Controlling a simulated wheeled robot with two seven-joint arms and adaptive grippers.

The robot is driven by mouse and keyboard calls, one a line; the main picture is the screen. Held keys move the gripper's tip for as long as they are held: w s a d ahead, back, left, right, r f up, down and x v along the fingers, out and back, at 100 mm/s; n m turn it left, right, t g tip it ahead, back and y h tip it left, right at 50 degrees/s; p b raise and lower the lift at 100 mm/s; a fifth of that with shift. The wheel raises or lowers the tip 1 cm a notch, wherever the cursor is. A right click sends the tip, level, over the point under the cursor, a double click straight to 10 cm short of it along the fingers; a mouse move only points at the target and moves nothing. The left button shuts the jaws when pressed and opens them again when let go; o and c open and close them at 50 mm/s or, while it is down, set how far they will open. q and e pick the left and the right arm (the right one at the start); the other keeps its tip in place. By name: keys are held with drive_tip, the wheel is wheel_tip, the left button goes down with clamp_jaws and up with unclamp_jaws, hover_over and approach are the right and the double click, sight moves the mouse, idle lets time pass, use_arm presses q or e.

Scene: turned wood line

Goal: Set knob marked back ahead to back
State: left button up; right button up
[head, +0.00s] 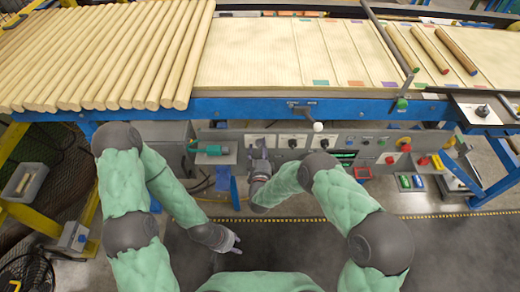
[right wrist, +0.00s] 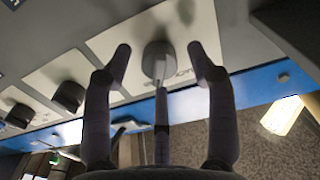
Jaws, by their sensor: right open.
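The knob (right wrist: 158,60) is a grey round knob on a white label plate (right wrist: 125,45), between and just beyond my right gripper's fingers in the right wrist view. A light pointer bar shows on it, and the lettering under it is too small and partly covered to read. My right gripper (right wrist: 162,62) is open, with a finger on each side of the knob; I cannot tell whether they touch it. In the head view my right gripper (head: 260,155) is at the leftmost white plate (head: 262,138), hiding its knob. My left gripper (head: 236,244) hangs low, away from the panel.
Two similar dark knobs on white plates (head: 293,141) (head: 325,142) sit to the right on the grey panel. A lever with a white ball (head: 318,127) stands out above them. Red buttons (head: 405,147) are farther right. The blue beam (head: 240,108) runs above.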

drive_tip(key=c, duration=1.1)
drive_tip(key=shift+c, duration=0.2)
drive_tip(key=n+b, duration=0.1)
drive_tip(key=n, duration=0.4)
drive_tip(key=shift+r+n, duration=0.1)
drive_tip(key=shift+n, duration=0.3)
drive_tip(key=n, duration=0.6)
drive_tip(key=shift+a+b, duration=0.1)
drive_tip(key=shift+b, duration=0.3)
